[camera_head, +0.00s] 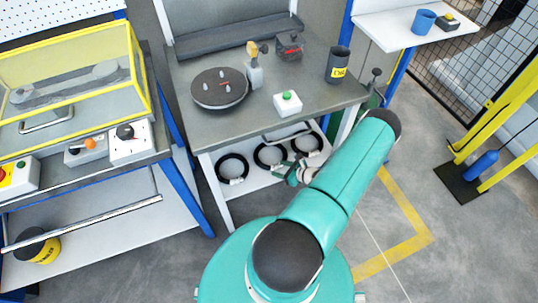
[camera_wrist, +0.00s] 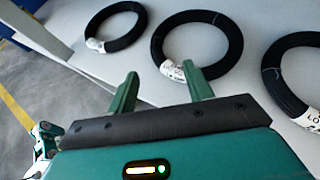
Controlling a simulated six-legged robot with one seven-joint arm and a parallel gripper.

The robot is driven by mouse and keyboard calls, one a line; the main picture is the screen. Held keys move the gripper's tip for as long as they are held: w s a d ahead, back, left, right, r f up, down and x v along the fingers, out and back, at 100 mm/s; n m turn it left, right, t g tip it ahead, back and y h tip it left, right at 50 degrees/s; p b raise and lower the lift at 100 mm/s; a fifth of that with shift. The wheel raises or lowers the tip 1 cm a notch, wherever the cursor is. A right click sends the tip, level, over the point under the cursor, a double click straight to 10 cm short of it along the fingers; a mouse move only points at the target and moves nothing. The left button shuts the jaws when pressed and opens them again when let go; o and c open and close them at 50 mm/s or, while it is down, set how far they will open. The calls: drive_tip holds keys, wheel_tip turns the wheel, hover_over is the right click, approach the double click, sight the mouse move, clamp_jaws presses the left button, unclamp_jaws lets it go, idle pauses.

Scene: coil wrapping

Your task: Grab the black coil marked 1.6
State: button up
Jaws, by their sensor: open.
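Three black coils lie on the white shelf under the workbench. In the head view they are a left coil (camera_head: 219,168), a middle coil (camera_head: 256,158) and a right coil (camera_head: 321,142). The wrist view also shows a left coil (camera_wrist: 141,30), a middle coil (camera_wrist: 238,45) and a right coil (camera_wrist: 269,75). Each bears a white tag in the wrist view, but I cannot read the marks for sure. My gripper (camera_head: 297,175) is at the shelf's front edge. In the wrist view my gripper (camera_wrist: 160,73) is open and empty, its fingertips just short of the middle coil's tag.
The shelf (camera_head: 258,186) sits low beneath the workbench top (camera_head: 225,122), with a bench leg (camera_head: 214,190) at its left. A handle (camera_head: 288,133) juts from the bench front above the coils. A turntable (camera_head: 215,93) and a green-button box (camera_head: 287,104) stand on top.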

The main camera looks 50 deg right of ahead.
sight(265, 165)
drive_tip(key=x, duration=0.8)
drive_tip(key=shift+w+a, duration=0.25)
clamp_jaws()
